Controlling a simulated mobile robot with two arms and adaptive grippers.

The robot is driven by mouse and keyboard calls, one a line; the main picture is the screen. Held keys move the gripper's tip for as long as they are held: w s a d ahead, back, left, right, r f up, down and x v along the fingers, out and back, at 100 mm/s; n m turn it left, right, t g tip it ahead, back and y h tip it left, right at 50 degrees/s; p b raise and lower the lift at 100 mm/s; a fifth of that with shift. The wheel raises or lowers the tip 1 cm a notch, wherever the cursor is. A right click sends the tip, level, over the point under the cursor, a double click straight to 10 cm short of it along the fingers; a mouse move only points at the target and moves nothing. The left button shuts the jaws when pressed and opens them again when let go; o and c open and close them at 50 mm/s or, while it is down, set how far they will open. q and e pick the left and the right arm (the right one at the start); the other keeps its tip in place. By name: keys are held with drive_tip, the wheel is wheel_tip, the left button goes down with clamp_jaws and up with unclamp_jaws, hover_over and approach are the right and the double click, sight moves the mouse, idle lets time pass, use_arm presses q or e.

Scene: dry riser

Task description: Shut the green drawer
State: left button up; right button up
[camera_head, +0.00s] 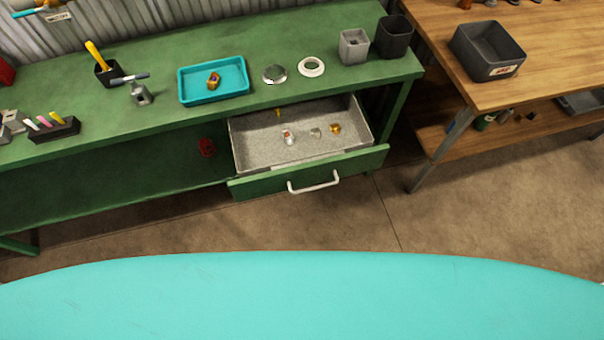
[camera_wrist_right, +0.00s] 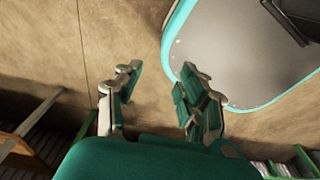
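The green drawer (camera_head: 309,175) under the green workbench (camera_head: 330,45) is pulled well out in the head view. Its white bar handle (camera_head: 314,183) is on the front panel. Several small items lie on its grey speckled floor, among them an orange one (camera_head: 335,128) and a red-and-white one (camera_head: 288,137). My right gripper (camera_wrist_right: 160,88) shows only in the right wrist view, with its fingers apart and nothing between them, over bare floor. It is away from the drawer front; neither gripper shows in the head view.
A wooden table (camera_head: 540,60) with a dark bin (camera_head: 488,50) stands to the right of the bench. A teal tray (camera_head: 213,80), cups and tools stand on the bench top. A red object (camera_head: 207,147) is on the lower shelf. The concrete floor (camera_head: 300,225) before the drawer is clear.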

drive_tip(key=shift+s+d, duration=0.1)
drive_tip(key=shift+s, duration=1)
drive_tip(key=c, duration=0.4)
drive_tip(key=w, duration=0.1)
drive_tip(key=w+d+b, duration=0.1)
drive_tip(key=shift+w+f+m, duration=0.2)
drive_tip(key=shift+w+m, duration=0.1)
drive_tip(key=shift+m, duration=0.1)
clamp_jaws()
drive_tip(key=m+t+y+b, duration=0.4)
drive_tip(key=m+t+b, duration=0.85)
drive_tip(key=m, duration=0.45)
approach(358, 166)
drive_tip(key=shift+t, duration=0.25)
drive_tip(key=x, duration=0.7)
